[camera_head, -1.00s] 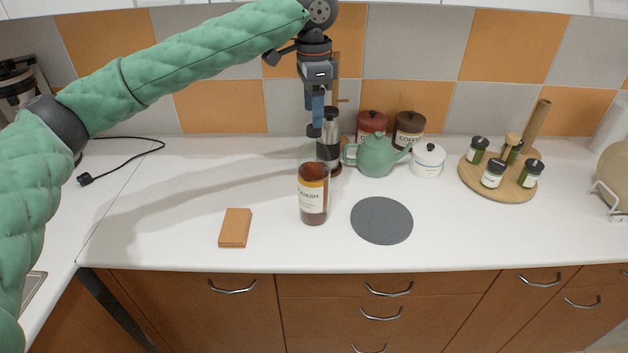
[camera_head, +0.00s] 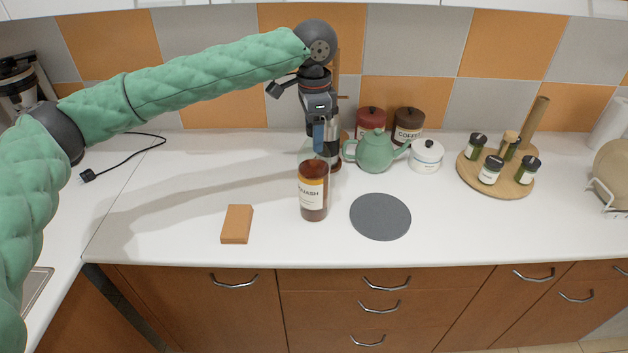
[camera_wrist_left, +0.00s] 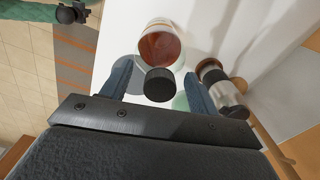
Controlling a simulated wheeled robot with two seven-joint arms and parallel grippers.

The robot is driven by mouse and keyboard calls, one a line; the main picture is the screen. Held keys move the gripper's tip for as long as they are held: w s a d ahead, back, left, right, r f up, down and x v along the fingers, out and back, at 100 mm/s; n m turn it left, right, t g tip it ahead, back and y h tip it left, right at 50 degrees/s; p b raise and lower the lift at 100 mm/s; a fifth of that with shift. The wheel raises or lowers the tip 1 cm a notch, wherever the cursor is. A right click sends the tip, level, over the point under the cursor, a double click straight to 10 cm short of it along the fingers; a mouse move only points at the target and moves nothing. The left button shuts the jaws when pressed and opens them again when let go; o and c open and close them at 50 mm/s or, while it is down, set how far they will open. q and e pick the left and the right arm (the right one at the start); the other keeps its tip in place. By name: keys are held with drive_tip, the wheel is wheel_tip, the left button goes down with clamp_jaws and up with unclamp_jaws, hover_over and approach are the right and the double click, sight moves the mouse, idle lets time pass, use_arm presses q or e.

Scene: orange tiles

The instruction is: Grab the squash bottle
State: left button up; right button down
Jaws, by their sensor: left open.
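The squash bottle (camera_head: 313,191) stands upright on the white worktop. It is clear, with red-brown liquid and a cream label. My left gripper (camera_head: 318,139) points down over its top and hides its cap and part of its neck in the head view. In the left wrist view the dark cap (camera_wrist_left: 160,85) shows between the two blue fingers of the left gripper (camera_wrist_left: 158,69). The fingers are open, with a gap visible on each side of the cap. The bottle's red-brown body (camera_wrist_left: 160,46) lies beyond. My right gripper does not show clearly.
Close behind the bottle stands a dark-topped grinder (camera_head: 335,157). The green teapot (camera_head: 375,152) and white lidded pot (camera_head: 427,155) are to the right. A grey round mat (camera_head: 380,217) and an orange-brown block (camera_head: 237,224) flank the bottle.

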use_arm(q)
clamp_jaws()
drive_tip(key=shift+r, duration=0.2)
idle(0.3)
